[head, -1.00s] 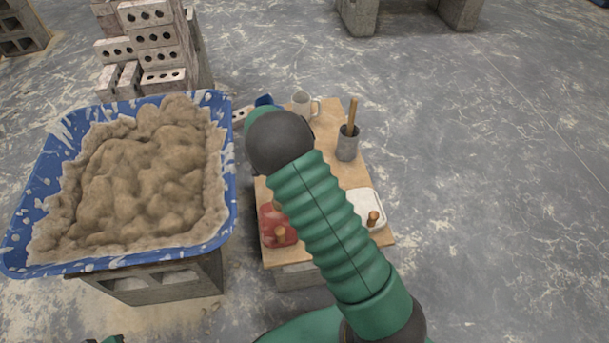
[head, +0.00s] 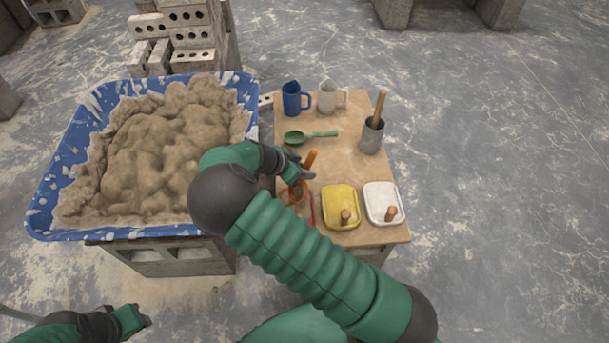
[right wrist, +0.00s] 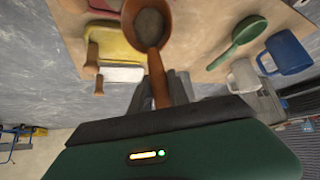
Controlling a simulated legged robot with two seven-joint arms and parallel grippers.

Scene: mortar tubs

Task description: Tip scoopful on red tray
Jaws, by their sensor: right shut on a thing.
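My right gripper (head: 304,172) is shut on the handle of an orange scoop (head: 310,160). In the right wrist view the scoop's round bowl (right wrist: 148,28) holds grey-brown mortar (right wrist: 149,25) and looks upright. The red tray is mostly hidden by my right arm and the scoop; a thin red edge (head: 312,209) shows left of the yellow tray. A pinkish-red strip of it (right wrist: 105,4) shows at the top of the right wrist view, beside the bowl. My left gripper (head: 137,318) is low at the left; its jaws are unclear.
The wooden board holds a yellow tray (head: 341,198), a white tray (head: 382,200), a green spoon (head: 311,136), a blue mug (head: 293,98), a pale mug (head: 329,97) and a grey pot (head: 371,137) with a stick. A blue tub (head: 66,180) of mortar stands left.

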